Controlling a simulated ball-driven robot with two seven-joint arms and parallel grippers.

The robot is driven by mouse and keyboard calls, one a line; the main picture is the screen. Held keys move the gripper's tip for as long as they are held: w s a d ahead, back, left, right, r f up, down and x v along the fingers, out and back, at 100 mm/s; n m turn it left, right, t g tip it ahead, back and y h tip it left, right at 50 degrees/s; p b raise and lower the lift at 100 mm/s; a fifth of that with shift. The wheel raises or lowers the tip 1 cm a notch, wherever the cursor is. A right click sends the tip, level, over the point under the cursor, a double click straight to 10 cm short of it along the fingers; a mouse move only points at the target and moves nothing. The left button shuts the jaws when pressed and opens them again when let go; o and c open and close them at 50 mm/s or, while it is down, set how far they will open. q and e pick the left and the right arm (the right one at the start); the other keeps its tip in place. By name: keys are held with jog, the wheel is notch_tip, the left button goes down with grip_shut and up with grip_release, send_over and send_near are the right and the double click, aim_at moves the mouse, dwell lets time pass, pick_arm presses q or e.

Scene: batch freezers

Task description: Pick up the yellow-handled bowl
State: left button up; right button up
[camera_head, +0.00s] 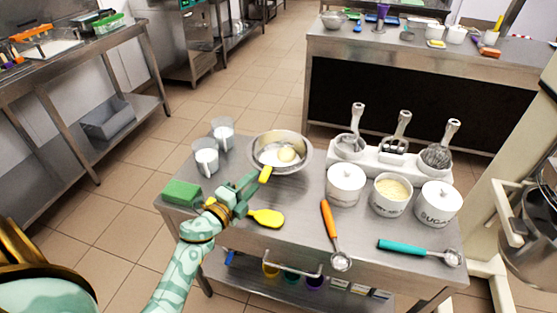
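A round steel bowl (293,167) stands at the back left of the steel worktable, with a white and yellow content inside. A short yellow handle (265,175) shows at its front left rim. My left gripper (250,192) is just in front of and to the left of this handle. Its fingers look spread apart and nothing shows between them; I cannot tell whether a fingertip touches the handle. A yellow spatula-like tool (266,217) lies just in front of the gripper, its left end partly hidden by it. My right gripper is not in view.
A rack of utensils (375,156) stands behind the canisters.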

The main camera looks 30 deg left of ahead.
aim_at(263, 172)
pick_arm(q)
jog(key=w, duration=0.3)
jog(key=w+b, duration=0.1)
jog(key=w, duration=0.1)
jog(key=shift+w+d+f, duration=0.15)
jog(key=shift+d, duration=0.2)
grip_shut()
